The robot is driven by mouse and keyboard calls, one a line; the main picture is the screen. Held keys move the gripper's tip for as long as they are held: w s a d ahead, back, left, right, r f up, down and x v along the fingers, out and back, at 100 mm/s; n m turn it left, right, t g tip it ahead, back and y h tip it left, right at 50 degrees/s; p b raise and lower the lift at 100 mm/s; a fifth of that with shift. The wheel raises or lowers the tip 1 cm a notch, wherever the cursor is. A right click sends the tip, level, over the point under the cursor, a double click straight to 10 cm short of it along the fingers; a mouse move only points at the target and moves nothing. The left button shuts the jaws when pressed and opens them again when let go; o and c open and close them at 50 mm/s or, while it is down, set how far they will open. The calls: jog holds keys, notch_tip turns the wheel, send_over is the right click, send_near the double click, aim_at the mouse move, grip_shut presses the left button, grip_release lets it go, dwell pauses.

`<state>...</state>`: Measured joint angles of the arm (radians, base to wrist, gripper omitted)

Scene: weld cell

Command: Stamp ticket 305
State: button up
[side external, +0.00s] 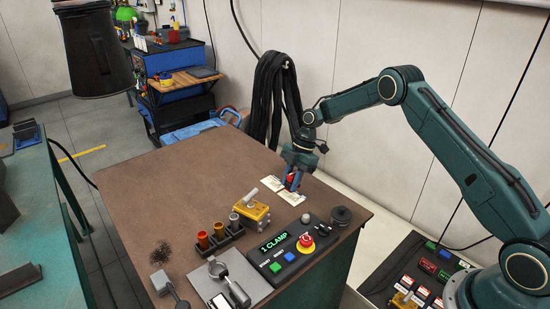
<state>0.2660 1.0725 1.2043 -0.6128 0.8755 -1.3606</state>
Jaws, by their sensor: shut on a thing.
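My gripper (292,176) is at the far right part of the brown table (170,180), pointing down. It is shut on a small red object (291,179), which may be a stamp; the fingers cover most of it. White tickets lie on the table close to the gripper: one (267,186) on its left and one (291,198) just below it in the picture. The ticket numbers are too small to read. I cannot tell whether the red object touches a ticket.
A control panel (292,252) reading "1 CLAMP" has a red knob (306,242). A dark round piece (341,215) is beside it. A yellow fixture (250,212), a rack of cylinders (219,238) and a grey plate with a clamp (232,286) stand near the front. The table's back left is clear.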

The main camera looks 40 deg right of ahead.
aim_at(290, 175)
jog(key=shift+f, duration=1.05)
jog(key=shift+f, duration=0.6)
dwell(1.4)
jog(key=shift+r, duration=3.55)
